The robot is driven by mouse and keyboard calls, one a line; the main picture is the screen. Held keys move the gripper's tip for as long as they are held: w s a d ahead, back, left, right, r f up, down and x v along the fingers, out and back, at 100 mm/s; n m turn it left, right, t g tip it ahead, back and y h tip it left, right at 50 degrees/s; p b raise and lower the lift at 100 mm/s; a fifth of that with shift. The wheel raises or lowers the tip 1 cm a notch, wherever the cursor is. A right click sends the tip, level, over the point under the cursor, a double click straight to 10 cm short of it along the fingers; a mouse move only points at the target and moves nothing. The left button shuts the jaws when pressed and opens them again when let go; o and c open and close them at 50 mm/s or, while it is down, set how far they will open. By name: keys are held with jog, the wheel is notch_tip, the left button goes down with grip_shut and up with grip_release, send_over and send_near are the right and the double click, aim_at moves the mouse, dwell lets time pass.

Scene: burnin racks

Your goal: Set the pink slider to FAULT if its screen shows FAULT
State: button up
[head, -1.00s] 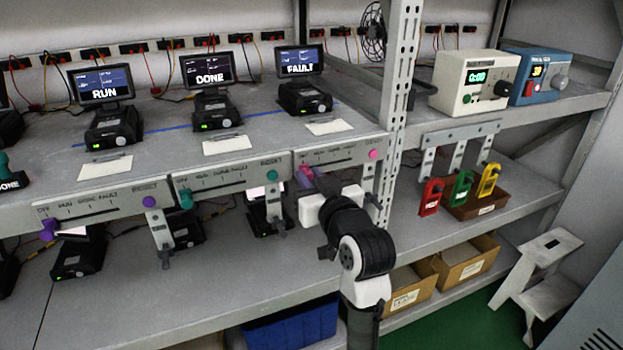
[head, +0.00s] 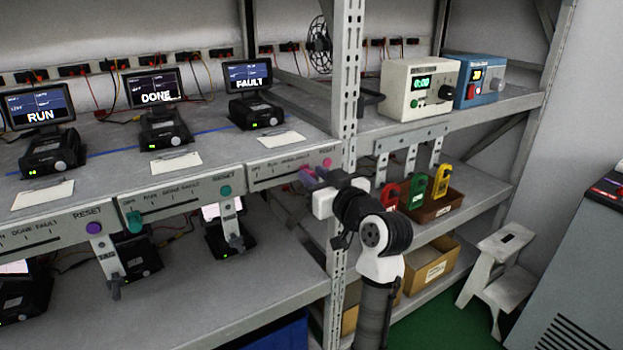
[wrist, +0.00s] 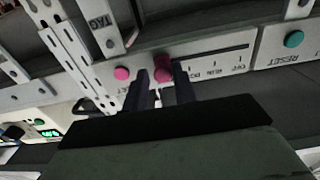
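The pink slider's knob (wrist: 164,68) shows in the wrist view at the RESET-side end of its slot, by the FAULT end of the scale. My gripper (wrist: 161,78) straddles it; the knob is close to the right finger, and a gap shows beside the left finger. A finger hides part of the lettering. In the head view my gripper (head: 311,178) is at the right part of the slider panel (head: 262,176). The screen (head: 248,75) above this panel reads FAULT. The pink RESET button (head: 327,163) also shows in the wrist view (wrist: 121,73).
Neighbouring screens read DONE (head: 152,86) and RUN (head: 38,106); the nearer panel has a teal slider (head: 134,222). A rack upright (head: 346,80) stands right of my gripper. A step stool (head: 498,250) stands on the floor at right.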

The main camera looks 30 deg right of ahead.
jog(key=shift+o, duration=1.3)
jog(key=shift+d, duration=0.15)
jog(key=shift+s, duration=0.15)
jog(key=s+b, duration=0.3)
jog(key=s, duration=1)
jog(key=shift+s+d, duration=0.15)
jog(key=shift+s, duration=0.15)
